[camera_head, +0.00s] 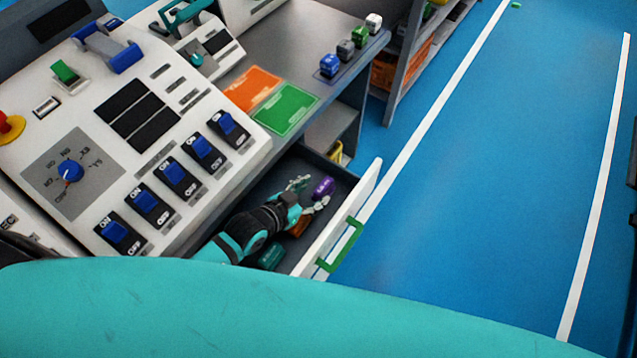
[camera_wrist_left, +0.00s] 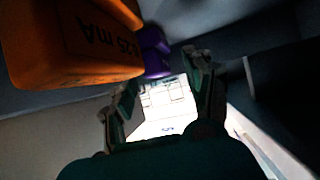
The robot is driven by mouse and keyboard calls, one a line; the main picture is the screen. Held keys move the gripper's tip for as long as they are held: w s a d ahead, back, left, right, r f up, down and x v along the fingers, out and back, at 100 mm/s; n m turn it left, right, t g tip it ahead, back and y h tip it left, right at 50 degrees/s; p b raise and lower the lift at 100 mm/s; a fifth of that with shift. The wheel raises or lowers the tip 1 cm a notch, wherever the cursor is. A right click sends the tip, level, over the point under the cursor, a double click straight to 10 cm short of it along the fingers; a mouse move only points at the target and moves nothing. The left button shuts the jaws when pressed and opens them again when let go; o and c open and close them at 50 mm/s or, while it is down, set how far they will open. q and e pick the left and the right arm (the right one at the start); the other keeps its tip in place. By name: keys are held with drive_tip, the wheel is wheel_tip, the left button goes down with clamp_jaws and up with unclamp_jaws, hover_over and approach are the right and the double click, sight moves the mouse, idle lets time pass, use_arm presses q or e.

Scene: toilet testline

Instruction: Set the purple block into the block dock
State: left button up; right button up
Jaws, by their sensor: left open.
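The purple block (camera_head: 322,187) lies inside the open drawer. In the left wrist view the purple block (camera_wrist_left: 155,58) shows partly behind an orange block. My left gripper (camera_head: 309,194) reaches down into the drawer with its fingers open, close beside the purple block. In the left wrist view my left gripper (camera_wrist_left: 163,95) shows its fingers spread with no block between them. Whether a finger touches the purple block, I cannot tell. Several blocks stand in a row on a dark strip on the counter, which looks like the block dock (camera_head: 341,75). My right gripper is out of view.
In the drawer, an orange block (camera_head: 299,226) is partly hidden by my gripper and a teal block (camera_head: 271,257) lies nearer. The drawer front (camera_head: 340,222) has a green handle. Orange (camera_head: 252,88) and green (camera_head: 286,109) mats lie on the counter beside the switch panel (camera_head: 130,130).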

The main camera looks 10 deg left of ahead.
use_arm(q)
drive_tip(key=p+v, duration=0.4)
drive_tip(key=v, duration=0.3)
drive_tip(key=shift+r+p, duration=0.3)
drive_tip(key=shift+s+a+r+p, duration=0.15)
drive_tip(key=shift+s+a+p, duration=0.2)
drive_tip(key=shift+s, duration=0.35)
drive_tip(key=shift+o, duration=0.2)
